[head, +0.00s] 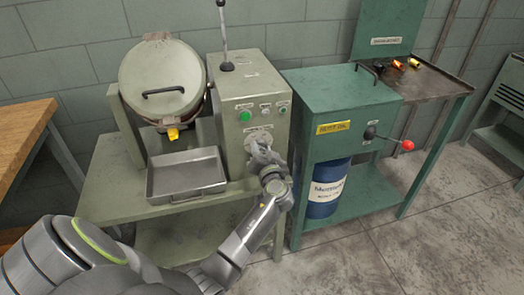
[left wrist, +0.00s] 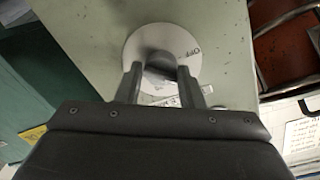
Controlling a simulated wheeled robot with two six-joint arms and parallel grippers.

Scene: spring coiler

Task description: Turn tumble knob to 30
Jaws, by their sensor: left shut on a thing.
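The tumble knob sits on a round pale dial plate (head: 257,137) low on the front of the grey-green control box. The plate also shows in the left wrist view (left wrist: 140,40), with dark marks near its right edge too small to read surely. My left gripper (head: 263,153) reaches it from below and is shut on the knob. In the left wrist view the two fingers (left wrist: 161,72) stand on either side of the grey knob (left wrist: 160,62). The knob's pointer and its setting cannot be read. My right gripper is not in view.
Above the dial are a green button (head: 246,116) and smaller controls. To the left stand a tumbler drum (head: 160,75) with a handle and a metal tray (head: 187,178). To the right is a green machine (head: 340,105) with a red-balled lever (head: 407,145) and a blue drum (head: 326,190) beneath.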

